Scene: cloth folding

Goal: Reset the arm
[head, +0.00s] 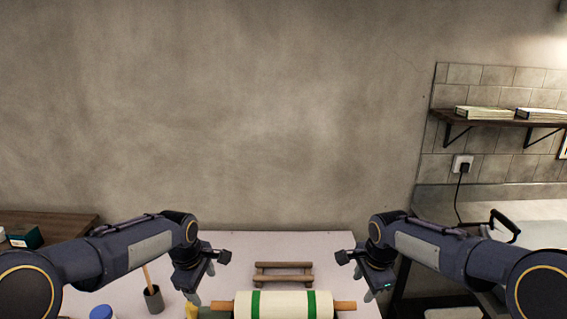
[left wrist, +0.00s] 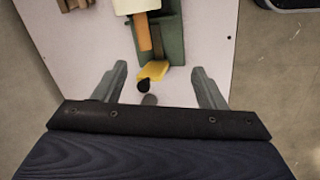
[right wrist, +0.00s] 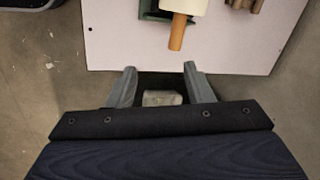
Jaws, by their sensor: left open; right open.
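Both my arms reach forward over the table. My left gripper (head: 195,297) is open and empty above the left side of the table; its spread fingers (left wrist: 160,85) show in the left wrist view. My right gripper (head: 368,287) is open and empty near the table's right edge; in the right wrist view its fingers (right wrist: 159,80) are spread just off the table's edge. A white roll with green bands (head: 283,306) and wooden handles lies between the grippers at the bottom of the head view, partly cut off. I cannot tell whether the white part is cloth.
The pale table (head: 235,258) holds a wooden rack (head: 284,267), a grey cup with a stick (head: 153,299) and a blue-capped container (head: 101,312). A yellow item with a dark tip (left wrist: 153,71) lies below my left fingers. A wall shelf (head: 500,118) is at the right.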

